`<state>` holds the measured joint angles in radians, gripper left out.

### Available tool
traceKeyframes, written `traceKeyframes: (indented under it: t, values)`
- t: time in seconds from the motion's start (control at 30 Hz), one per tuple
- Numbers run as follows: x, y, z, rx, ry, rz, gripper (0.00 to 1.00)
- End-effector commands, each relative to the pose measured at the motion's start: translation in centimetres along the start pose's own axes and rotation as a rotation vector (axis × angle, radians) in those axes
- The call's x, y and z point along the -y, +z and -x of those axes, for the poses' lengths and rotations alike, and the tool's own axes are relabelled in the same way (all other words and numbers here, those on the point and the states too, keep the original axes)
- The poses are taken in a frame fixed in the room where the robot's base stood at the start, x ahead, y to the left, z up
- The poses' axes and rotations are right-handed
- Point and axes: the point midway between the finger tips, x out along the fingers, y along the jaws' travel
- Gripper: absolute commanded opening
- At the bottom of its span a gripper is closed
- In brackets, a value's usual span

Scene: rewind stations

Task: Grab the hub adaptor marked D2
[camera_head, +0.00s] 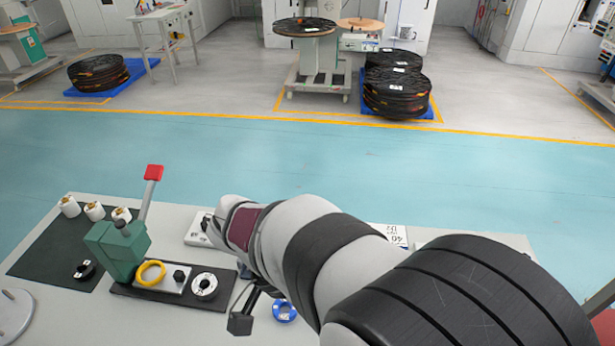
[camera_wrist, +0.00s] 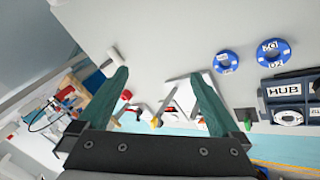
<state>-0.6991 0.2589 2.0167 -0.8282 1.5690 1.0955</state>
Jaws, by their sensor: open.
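Two blue ring-shaped hub adaptors lie on the table in the wrist view, right of my gripper (camera_wrist: 160,74). The right-hand adaptor (camera_wrist: 262,54) has white patches whose turned lettering looks like D2. The left-hand adaptor (camera_wrist: 227,70) has lettering too small to read. One blue adaptor (camera_head: 285,311) shows in the head view beside my arm; I cannot tell which of the two it is. My gripper's green fingers are apart with nothing between them, clear of both adaptors. In the head view the fingers are hidden.
A dark tray marked HUB (camera_wrist: 297,86) holds a white ring at the right of the wrist view. In the head view, a green lever press (camera_head: 118,248) with a red handle stands left of my arm. White rolls (camera_head: 94,211) are at the table's left. A printed card (camera_head: 392,234) lies behind my arm.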

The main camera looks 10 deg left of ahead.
Motion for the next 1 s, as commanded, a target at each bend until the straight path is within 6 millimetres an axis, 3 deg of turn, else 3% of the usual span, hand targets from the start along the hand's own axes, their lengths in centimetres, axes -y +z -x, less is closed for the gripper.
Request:
traceKeyframes:
  t: [0.03, 0.1, 0.2, 0.3, 0.37, 0.47, 0.7, 1.0]
  values:
    - [4.0, 1.6, 0.3, -0.144, 0.027, -0.028, 1.0]
    - [9.2, 4.4, 0.8, -0.361, -0.013, -0.12, 1.0]
    - [14.6, 9.2, 0.9, -0.591, -0.153, -0.227, 1.0]
    - [17.4, 12.8, 0.7, -0.708, -0.287, -0.292, 1.0]
    - [18.1, 13.9, 0.5, -0.738, -0.333, -0.313, 1.0]
    - [18.7, 13.3, -0.5, -0.752, -0.355, -0.327, 1.0]
    - [20.0, 8.4, -5.2, -0.748, -0.351, -0.326, 1.0]
    - [21.4, 5.1, -8.6, -0.747, -0.35, -0.326, 1.0]
